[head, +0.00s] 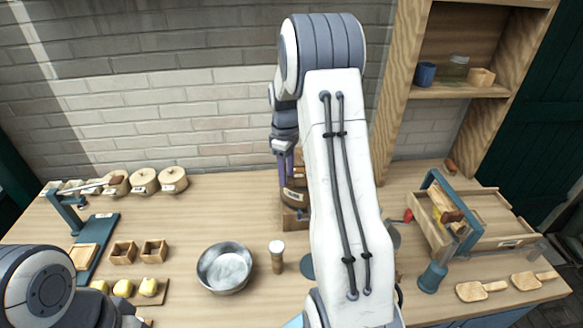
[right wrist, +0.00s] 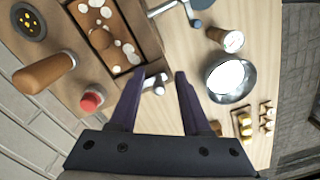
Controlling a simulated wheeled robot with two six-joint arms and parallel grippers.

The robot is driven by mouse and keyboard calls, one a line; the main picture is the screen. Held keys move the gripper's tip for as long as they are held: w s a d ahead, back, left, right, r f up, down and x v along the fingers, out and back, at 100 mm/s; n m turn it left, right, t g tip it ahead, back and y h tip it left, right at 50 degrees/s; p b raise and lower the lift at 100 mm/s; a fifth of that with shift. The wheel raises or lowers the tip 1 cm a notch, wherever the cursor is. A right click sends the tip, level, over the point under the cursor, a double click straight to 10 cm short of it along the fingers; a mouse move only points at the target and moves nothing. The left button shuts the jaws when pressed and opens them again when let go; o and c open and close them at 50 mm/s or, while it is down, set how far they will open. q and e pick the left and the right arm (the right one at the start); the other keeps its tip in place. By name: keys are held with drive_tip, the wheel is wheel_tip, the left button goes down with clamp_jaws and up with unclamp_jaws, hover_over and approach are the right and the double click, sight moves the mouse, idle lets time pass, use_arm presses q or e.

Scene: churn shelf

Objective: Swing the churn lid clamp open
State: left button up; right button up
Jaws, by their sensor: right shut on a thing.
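My right gripper (head: 284,168) reaches over the bench near the wall, beside the wooden churn (head: 294,196), which my own arm mostly hides in the head view. In the right wrist view the two purple fingertips (right wrist: 160,78) stand a little apart, closed around a small metal piece, seemingly the lid clamp (right wrist: 158,88), at the edge of a wooden box (right wrist: 148,42) with pale lumps inside. Whether the clamp is swung open cannot be told. My left arm shows at the lower left of the head view, but its gripper is out of frame.
A wooden crate (head: 478,215) stands at the right. In the wrist view a wooden handle (right wrist: 45,72) and a red knob (right wrist: 92,97) lie near the fingers.

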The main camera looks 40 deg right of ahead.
drive_tip(key=shift+w+a+r+p, duration=0.15)
drive_tip(key=shift+w+r+p, duration=0.3)
drive_tip(key=shift+r, duration=0.4)
drive_tip(key=shift+a+r, duration=0.2)
drive_tip(key=shift+r, duration=0.15)
drive_tip(key=shift+r+p, duration=0.35)
drive_tip(key=shift+p, duration=0.15)
drive_tip(key=shift+s+d+r+p, duration=0.15)
drive_tip(key=shift+d+r+p, duration=0.1)
drive_tip(key=shift+r+p, duration=0.3)
drive_tip(key=shift+a+r+p, duration=0.1)
drive_tip(key=shift+r+p, duration=1.1)
drive_tip(key=shift+r, duration=0.15)
